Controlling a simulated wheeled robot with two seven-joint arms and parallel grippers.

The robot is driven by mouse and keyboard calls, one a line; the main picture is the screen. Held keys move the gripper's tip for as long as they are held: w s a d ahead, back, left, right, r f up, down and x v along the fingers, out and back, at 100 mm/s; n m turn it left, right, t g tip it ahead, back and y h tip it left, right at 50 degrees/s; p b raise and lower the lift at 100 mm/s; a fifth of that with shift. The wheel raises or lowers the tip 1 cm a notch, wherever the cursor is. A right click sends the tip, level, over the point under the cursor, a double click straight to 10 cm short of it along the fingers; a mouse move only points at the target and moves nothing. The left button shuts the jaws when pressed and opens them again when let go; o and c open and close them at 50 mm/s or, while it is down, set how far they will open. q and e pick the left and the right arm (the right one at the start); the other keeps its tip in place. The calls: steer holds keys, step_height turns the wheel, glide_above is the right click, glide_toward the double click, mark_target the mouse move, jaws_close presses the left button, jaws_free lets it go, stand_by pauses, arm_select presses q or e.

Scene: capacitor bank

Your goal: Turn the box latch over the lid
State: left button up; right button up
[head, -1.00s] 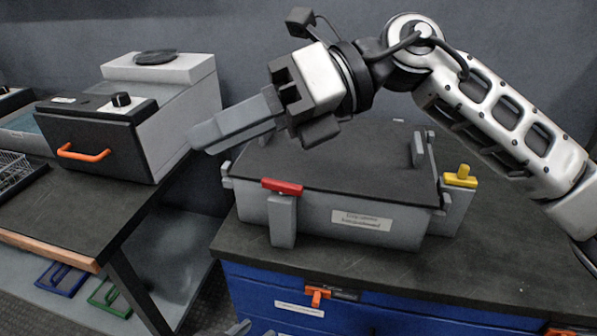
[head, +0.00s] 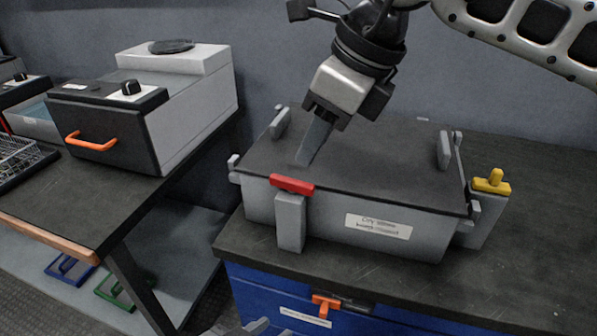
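The grey box (head: 335,223) stands on the dark top of the blue cabinet, its dark flat lid (head: 385,165) lying on it. A red-topped latch (head: 292,184) is on the box's front wall, its red bar at the lid's front edge. A yellow-topped latch (head: 491,182) is at the box's right end, beside the lid. My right gripper (head: 305,160) points down over the lid, behind the red latch and apart from it. Its fingers overlap in this view, so their gap is hidden. My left gripper (head: 268,328) shows only its separated fingertips at the bottom edge.
Lid handles (head: 444,150) stand up at both ends of the lid. The cabinet has an orange drawer catch (head: 325,305). A table (head: 110,205) at left carries a machine with an orange handle (head: 91,141). The bench top right of the box is clear.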

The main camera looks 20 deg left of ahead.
mark_target(294, 181)
steer(key=x, duration=0.7)
steer(key=shift+r, duration=0.1)
jaws_close()
